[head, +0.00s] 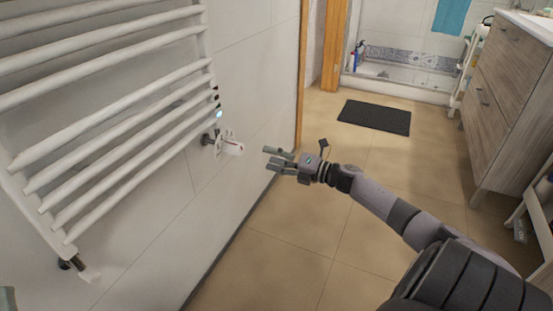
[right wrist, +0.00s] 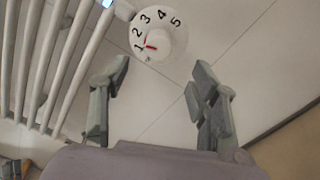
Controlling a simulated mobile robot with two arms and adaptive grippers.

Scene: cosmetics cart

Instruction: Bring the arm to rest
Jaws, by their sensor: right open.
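My right arm (head: 395,212) reaches in from the lower right of the head view. Its gripper (head: 268,159) is open and empty, pointing left toward the wall. In the right wrist view the two fingers (right wrist: 158,88) are spread apart with only wall tiles between them. A white thermostat knob (head: 233,148) sits on the wall side by the radiator, a short gap beyond the fingertips. In the right wrist view the knob (right wrist: 160,40) shows the numbers 1 to 5 and a red mark near 1.
A white towel radiator (head: 120,105) fills the left. A dark mat (head: 374,117) lies on the tiled floor (head: 290,245), before a shower (head: 405,65). A wooden drawer cabinet (head: 505,95) stands at the right. The floor around my gripper is clear.

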